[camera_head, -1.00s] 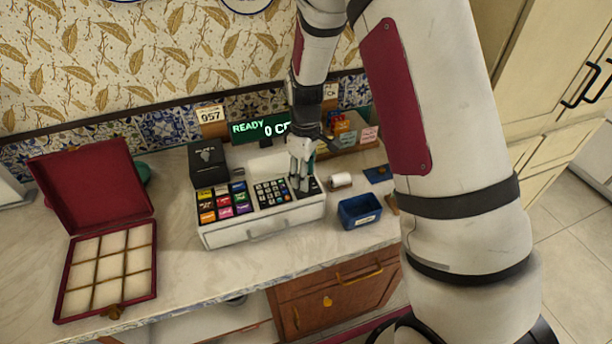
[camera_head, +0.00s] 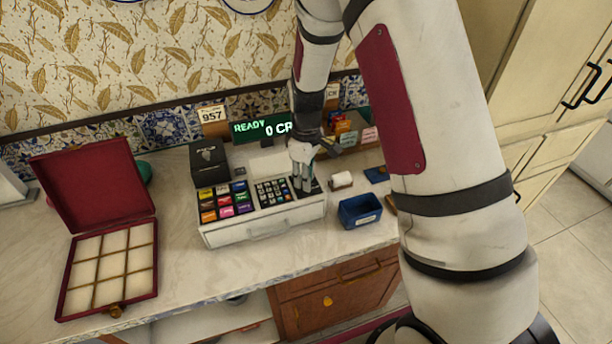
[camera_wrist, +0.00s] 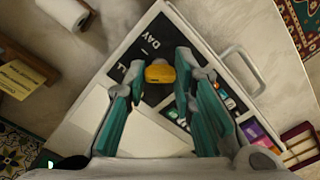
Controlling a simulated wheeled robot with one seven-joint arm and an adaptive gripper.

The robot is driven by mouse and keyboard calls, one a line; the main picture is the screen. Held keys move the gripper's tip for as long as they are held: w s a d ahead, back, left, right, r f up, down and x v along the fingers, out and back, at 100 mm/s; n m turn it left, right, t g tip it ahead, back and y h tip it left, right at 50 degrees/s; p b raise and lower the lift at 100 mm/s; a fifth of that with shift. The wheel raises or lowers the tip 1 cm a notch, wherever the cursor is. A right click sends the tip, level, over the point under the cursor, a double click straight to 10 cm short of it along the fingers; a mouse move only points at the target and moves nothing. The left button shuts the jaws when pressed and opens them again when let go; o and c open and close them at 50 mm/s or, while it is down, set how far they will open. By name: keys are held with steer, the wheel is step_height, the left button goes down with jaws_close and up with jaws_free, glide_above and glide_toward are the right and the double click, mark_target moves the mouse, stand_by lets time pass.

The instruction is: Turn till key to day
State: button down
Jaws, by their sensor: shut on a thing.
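The white till (camera_head: 262,230) stands on the counter, with colored keys and a number pad. Its display (camera_head: 262,128) reads READY. In the wrist view, the till key (camera_wrist: 160,73) has a yellow head and sits on a black panel (camera_wrist: 140,48) with a white DAY label beside it. Another label, partly hidden by a finger, ends in what looks like LL. My gripper (camera_wrist: 160,66) has its teal-lined fingers on either side of the yellow head, shut on it. In the head view my gripper (camera_head: 305,182) is over the till's right end and hides the key.
A blue bin (camera_head: 360,211) and a paper roll (camera_head: 341,180) are right of the till. A black box (camera_head: 208,163) stands behind its left side. An open red compartment box (camera_head: 110,270) is at the left. Bare counter lies between that box and the till.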

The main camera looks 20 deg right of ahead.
steer(key=m, duration=0.4)
steer(key=shift+m, duration=2.3)
steer(key=c, duration=1.3)
jaws_free()
steer(key=shift+c, duration=0.2)
steer(key=shift+w, duration=0.1)
steer(key=shift+a, duration=0.2)
